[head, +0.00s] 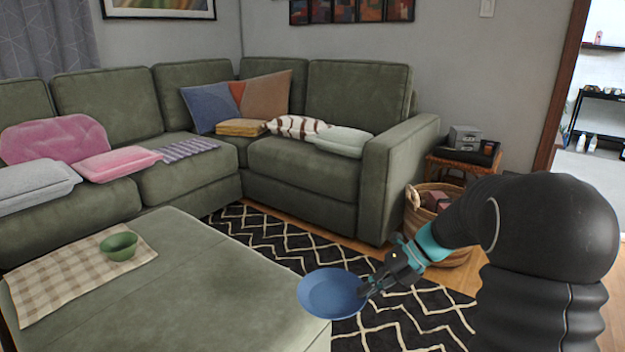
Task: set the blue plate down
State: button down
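The blue plate (332,293) is a shallow round dish at the lower middle of the head view. My gripper (372,284) is at the plate's right rim, and its fingers appear closed on that rim. The plate looks roughly level. In the picture it overlaps the right edge of the green ottoman (190,268), with its right part over the patterned rug. I cannot tell whether its underside touches the ottoman.
A green bowl (118,247) stands on a checked cloth (75,272) at the ottoman's left. The ottoman's middle is bare. A green sectional (310,165) with several cushions stands behind. A wicker basket (428,215) is behind my arm, on the right.

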jog(key=w+d+f+m+t+h, duration=0.1)
jog(key=w+d+m+t+h, duration=0.1)
jog(key=w+m+t, duration=0.55)
jog(key=shift+s+a+f+m+t+h, duration=0.1)
jog(key=shift+f+m+t+h, duration=0.15)
jog(key=shift+f+m+h, duration=0.7)
jog(key=shift+s+a+f+m+t+h, duration=0.2)
jog(key=shift+f+m+h, duration=0.4)
jog(key=shift+f+m, duration=0.65)
jog(key=shift+a+f+m+t+h, duration=0.1)
jog(key=shift+f+m+t+h, duration=0.2)
jog(key=shift+f+m+h, duration=0.8)
jog(key=shift+r+m+y, duration=0.35)
jog(key=shift+r, duration=0.1)
